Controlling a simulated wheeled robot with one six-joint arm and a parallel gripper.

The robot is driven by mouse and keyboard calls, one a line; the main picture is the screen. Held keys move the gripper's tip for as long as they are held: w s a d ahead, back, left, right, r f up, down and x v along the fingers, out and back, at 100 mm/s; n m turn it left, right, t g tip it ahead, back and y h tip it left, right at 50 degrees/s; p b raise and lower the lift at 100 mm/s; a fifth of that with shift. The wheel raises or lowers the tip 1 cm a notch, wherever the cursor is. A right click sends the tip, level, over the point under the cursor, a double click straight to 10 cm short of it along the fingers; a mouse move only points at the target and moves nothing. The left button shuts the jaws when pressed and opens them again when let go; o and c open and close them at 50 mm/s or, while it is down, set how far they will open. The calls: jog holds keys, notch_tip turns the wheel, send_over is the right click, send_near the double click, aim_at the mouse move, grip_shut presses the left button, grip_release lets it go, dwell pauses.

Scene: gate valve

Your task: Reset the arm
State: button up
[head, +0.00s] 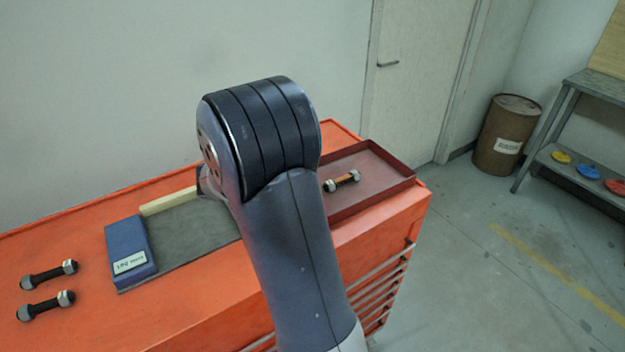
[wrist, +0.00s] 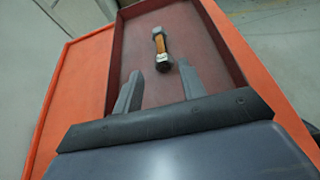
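My gripper (wrist: 161,88) shows in the wrist view with its two fingers spread apart and nothing between them. It is above the near part of the dark red tray (wrist: 182,25). A bolt (wrist: 160,48) with a brownish-orange shank and nuts at its ends lies in the tray, beyond the fingertips. In the head view my arm crosses the middle and hides the gripper. The tray (head: 397,167) and the bolt (head: 342,181) show there to the right of the arm.
The orange cabinet (head: 205,312) carries a grey mat (head: 192,236), a blue labelled block (head: 130,247) and two dark bolts (head: 48,274), (head: 45,306) at left. A rusty barrel (head: 506,137) and a shelf (head: 585,181) stand at right. The floor between is clear.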

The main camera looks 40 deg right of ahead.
aim_at(346, 177)
dwell(0.4)
jog(key=p+x, duration=0.2)
jog(key=x, duration=0.9)
jog(key=shift+s+d, duration=0.1)
jog(key=shift+d, duration=0.25)
jog(key=shift+d+r, duration=0.15)
jog(key=shift+r, duration=1.65)
jog(key=shift+f, duration=0.15)
